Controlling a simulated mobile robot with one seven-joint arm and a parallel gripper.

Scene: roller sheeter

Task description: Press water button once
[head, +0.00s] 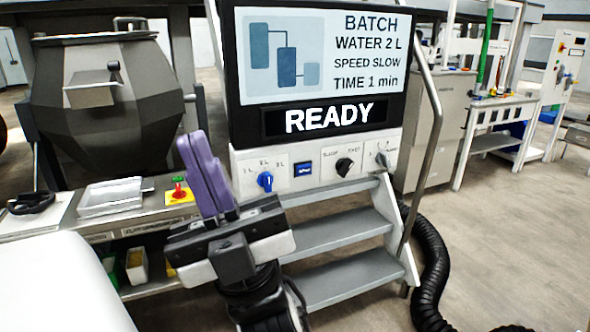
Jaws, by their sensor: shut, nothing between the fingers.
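The control panel (220,161) is a white strip under the display. A small square blue button (304,169) sits on it, to the right of a round blue knob (265,181) marked with litre values. I take the square button as the water button; no readable label confirms this. My gripper (192,142) has purple fingers that are shut and empty. It points up and slightly left, to the left of the panel in the picture, apart from the button. The button and knob are unobstructed.
The display (320,55) reads BATCH, WATER 2 L, SPEED SLOW, TIME 1 min and READY. Grey steps (340,235) stand below. A red mushroom button (179,181) is on the left bench. A black hose (433,270) lies right.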

